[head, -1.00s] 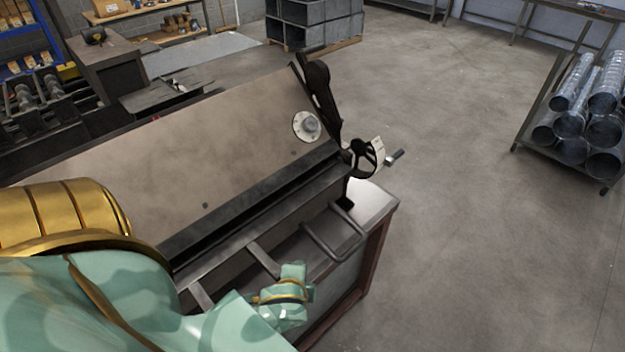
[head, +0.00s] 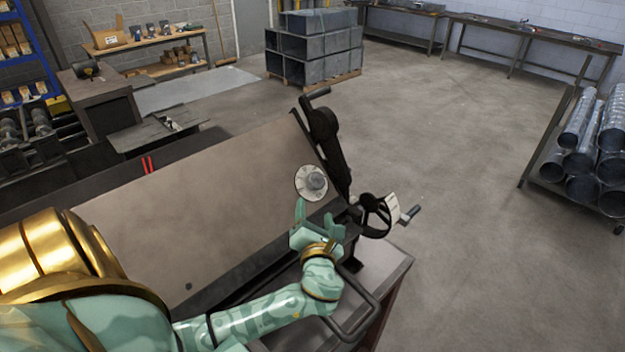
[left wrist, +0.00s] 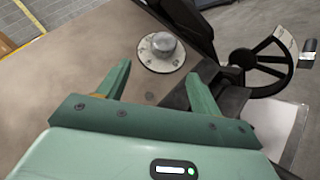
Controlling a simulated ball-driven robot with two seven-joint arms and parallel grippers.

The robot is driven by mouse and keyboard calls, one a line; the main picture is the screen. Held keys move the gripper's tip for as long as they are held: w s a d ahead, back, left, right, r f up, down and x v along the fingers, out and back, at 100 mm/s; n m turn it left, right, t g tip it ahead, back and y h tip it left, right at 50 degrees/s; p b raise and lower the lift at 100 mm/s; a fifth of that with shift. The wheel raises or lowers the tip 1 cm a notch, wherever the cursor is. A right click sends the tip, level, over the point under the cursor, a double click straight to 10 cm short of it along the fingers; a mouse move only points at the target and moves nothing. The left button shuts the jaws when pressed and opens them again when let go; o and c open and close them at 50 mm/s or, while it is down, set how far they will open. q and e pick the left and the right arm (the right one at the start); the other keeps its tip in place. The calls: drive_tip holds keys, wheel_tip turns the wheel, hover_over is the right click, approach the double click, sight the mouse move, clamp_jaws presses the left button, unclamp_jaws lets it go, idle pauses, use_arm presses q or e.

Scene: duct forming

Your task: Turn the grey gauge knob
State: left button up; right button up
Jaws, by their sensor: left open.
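The grey gauge knob (head: 313,180) sits on a round pale dial plate with marks, on the sloped brown panel of the machine (head: 220,205). In the left wrist view the knob (left wrist: 163,45) shows beyond the fingertips, between their lines and nearer the top. My left gripper (head: 314,212) is just below the dial in the head view, with its fingers pointing up toward it. In the left wrist view its two green fingers (left wrist: 158,76) are spread apart with nothing between them. The knob looks clear of the fingers. My right gripper is not in view.
A black handwheel (head: 375,215) with a pale plate and crank handle stands right of the knob. A black lever arm (head: 328,140) rises close by the dial. A bent bar handle (head: 362,318) is below my gripper. Open floor lies to the right.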

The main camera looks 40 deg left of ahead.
sight(317, 185)
use_arm(q)
drive_tip(key=w+a, duration=0.1)
drive_tip(key=w, duration=0.1)
drive_tip(key=w+a, duration=0.1)
drive_tip(key=w, duration=0.1)
drive_tip(key=w+a, duration=0.1)
drive_tip(key=shift+w+r, duration=0.2)
drive_tip(key=shift+w, duration=0.2)
drive_tip(key=a, duration=0.1)
drive_tip(key=w+a, duration=0.2)
drive_tip(key=shift+w+a+f, duration=0.15)
drive_tip(key=shift+a+f, duration=0.05)
drive_tip(key=shift+f, duration=0.05)
drive_tip(key=shift+x, duration=0.9)
drive_tip(key=shift+w+a, duration=0.1)
drive_tip(key=shift+w+r, duration=0.1)
drive_tip(key=shift+w, duration=0.05)
drive_tip(key=shift+a, duration=0.1)
drive_tip(key=c, duration=0.9)
drive_tip(key=shift+c, duration=0.5)
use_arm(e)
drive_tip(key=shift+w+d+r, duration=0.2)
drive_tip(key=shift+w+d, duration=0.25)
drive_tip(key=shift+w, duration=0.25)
